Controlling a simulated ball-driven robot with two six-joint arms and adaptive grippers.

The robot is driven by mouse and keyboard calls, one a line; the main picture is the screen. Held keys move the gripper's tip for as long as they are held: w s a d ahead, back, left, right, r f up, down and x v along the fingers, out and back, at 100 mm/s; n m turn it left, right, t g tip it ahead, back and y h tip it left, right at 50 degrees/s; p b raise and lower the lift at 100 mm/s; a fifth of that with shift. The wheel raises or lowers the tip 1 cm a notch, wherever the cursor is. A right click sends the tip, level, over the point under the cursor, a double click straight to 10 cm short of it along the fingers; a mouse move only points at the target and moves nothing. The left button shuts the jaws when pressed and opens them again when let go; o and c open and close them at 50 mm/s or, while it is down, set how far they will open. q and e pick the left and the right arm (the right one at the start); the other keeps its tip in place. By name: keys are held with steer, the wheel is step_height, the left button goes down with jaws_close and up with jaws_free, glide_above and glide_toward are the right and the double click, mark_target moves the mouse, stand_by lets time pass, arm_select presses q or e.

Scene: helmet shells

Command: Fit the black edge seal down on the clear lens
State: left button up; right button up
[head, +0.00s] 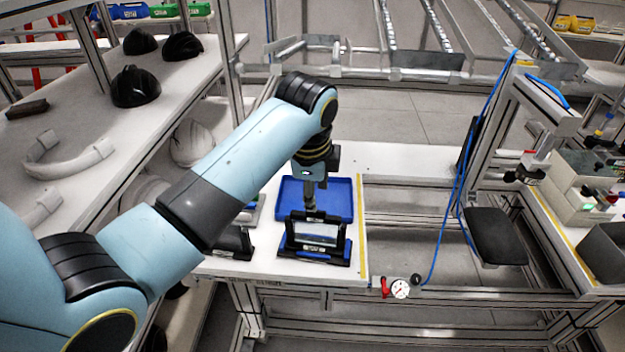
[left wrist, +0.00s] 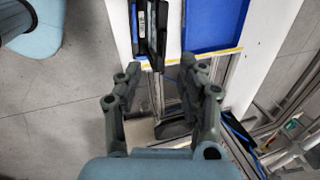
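A black upright frame (head: 341,236) with a white label on its top bar stands on a black and blue base (head: 313,256) near the front of the white table. A pale clear pane, likely the lens (head: 318,232), shows inside it. I cannot tell the black edge seal apart from the frame. My left gripper (head: 310,205) points down at the frame's top bar. In the left wrist view my left gripper (left wrist: 160,70) has its fingers spread, with the dark frame (left wrist: 152,35) seen edge-on between and beyond them; no contact is visible. My right gripper is in neither view.
A blue tray (head: 340,195) lies just behind the frame. Another black item (head: 236,243) sits left of it, partly hidden by my arm. A yellow strip (head: 362,230) marks the table's right edge. A red-handled gauge (head: 399,288) hangs in front. Black helmet shells (head: 135,87) stand on the left shelf.

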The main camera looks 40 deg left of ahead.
arm_select(q)
steer(key=v, duration=0.4)
stand_by(0.4)
steer(key=s+f+n+g+b, duration=0.1)
steer(key=s+f+b, duration=0.45)
steer(key=f, duration=0.75)
steer(key=s+f+g+b, duration=0.2)
steer(key=s+f+b, duration=0.2)
steer(key=s+f, duration=0.55)
steer(key=s+f+n+g+b, duration=0.1)
steer(key=s+f+b, duration=0.35)
steer(key=f, duration=1.05)
steer(key=s+a+f+n+t+b, duration=0.2)
steer(key=s+f+n+b, duration=0.7)
steer(key=s+f, duration=1.4)
steer(key=shift+s+f+n+h, duration=0.35)
steer(key=shift+f+n, duration=0.45)
steer(key=shift+f, duration=0.7)
